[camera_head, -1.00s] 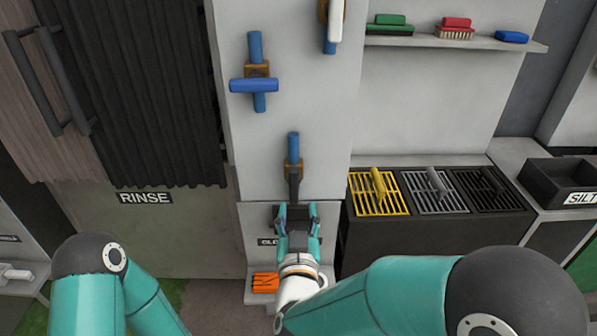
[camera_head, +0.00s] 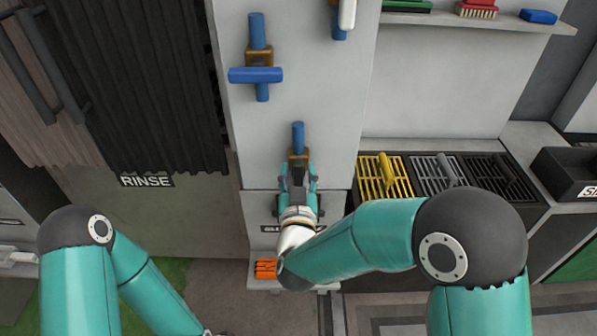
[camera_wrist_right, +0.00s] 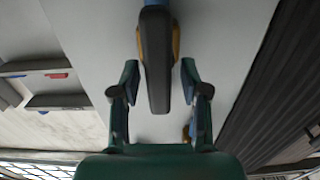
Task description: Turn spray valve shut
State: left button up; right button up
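A valve with a dark grey lever handle (camera_wrist_right: 156,62) and a brass body (camera_head: 298,158) sits on a blue pipe (camera_head: 298,135) on the pale wall panel. The handle hangs down along the pipe. My right gripper (camera_head: 298,178) is at this valve. In the right wrist view my right gripper (camera_wrist_right: 160,90) is open, with one finger on each side of the handle's lower part and gaps showing. I cannot read which valve is the spray valve. My left arm is at lower left; its gripper is not clearly visible.
A valve with a blue crossbar handle (camera_head: 256,75) is higher on the panel, and a white-handled valve (camera_head: 347,14) is at the top. A dark pleated curtain (camera_head: 160,90) hangs left. Grated bins (camera_head: 437,172) stand right. An orange block (camera_head: 265,268) lies below.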

grip_shut()
jog(key=shift+d+f+m+b, duration=0.15)
jog(key=shift+m+b, duration=0.35)
jog(key=shift+b, duration=0.55)
jog(key=shift+d+f+m+b, duration=0.2)
jog(key=shift+f+m+b, duration=0.1)
jog(key=shift+m+b, duration=2.9)
jog(key=shift+d+f+m+b, duration=0.25)
jog(key=shift+m+b, duration=2.2)
jog(key=shift+b, duration=1.45)
jog(key=shift+d+f+m+b, duration=0.2)
jog(key=shift+f+m+b, duration=0.1)
jog(key=shift+m+b, duration=2.9)
jog(key=shift+n+b, duration=0.25)
jog(key=shift+b, duration=0.1)
jog(key=shift+o, duration=1)
grip_release()
jog(key=shift+r, duration=0.1)
